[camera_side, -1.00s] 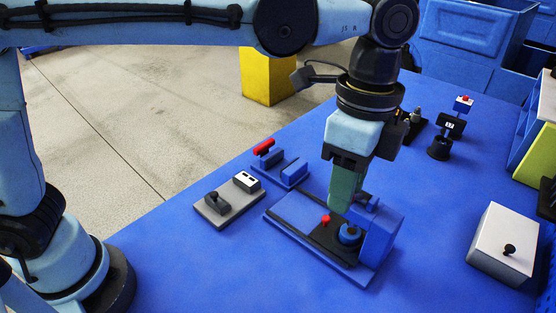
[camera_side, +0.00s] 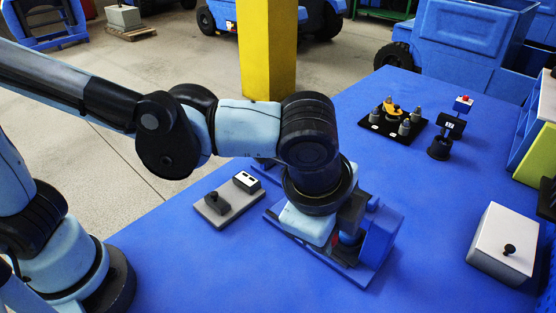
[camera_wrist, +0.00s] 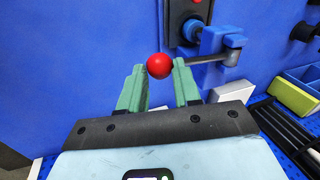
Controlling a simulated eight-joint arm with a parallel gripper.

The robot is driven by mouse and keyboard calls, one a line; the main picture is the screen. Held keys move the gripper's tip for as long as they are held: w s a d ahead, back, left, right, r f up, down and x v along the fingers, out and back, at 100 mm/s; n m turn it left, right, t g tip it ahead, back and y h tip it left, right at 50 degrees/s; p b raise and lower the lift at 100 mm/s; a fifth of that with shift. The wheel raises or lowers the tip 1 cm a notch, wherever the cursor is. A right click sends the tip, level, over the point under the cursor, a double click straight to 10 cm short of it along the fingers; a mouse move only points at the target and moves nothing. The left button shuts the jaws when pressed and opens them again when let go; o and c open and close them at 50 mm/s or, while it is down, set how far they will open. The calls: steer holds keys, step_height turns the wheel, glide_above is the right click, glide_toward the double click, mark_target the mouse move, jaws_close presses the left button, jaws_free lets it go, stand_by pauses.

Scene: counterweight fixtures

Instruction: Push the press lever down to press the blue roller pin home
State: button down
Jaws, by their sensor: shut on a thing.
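The press fixture (camera_side: 381,238) is a blue block on a blue base on the table, partly hidden behind my arm in the side view. In the wrist view, the press lever (camera_wrist: 204,60) is a grey rod with a red ball knob (camera_wrist: 159,66), running to a blue bracket (camera_wrist: 214,42). My gripper (camera_wrist: 159,72) has green fingers, shut on the red knob. In the side view it is tilted low over the fixture and its fingers are mostly hidden. A round blue part (camera_side: 349,239) shows beside the block; I cannot tell if it is the roller pin or how deep it sits.
A grey plate fixture (camera_side: 226,207) lies left of the press. A white box with a black knob (camera_side: 503,243) stands to the right. A black board with several pegs (camera_side: 393,122) and a small stand (camera_side: 443,138) are farther back. The table between is clear.

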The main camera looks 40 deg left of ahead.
steer(key=shift+s+f, duration=0.25)
steer(key=shift+f, duration=0.55)
steer(key=shift+w, duration=0.1)
steer(key=c, duration=0.8)
jaws_free()
steer(key=v, duration=1.3)
steer(key=shift+d, duration=0.1)
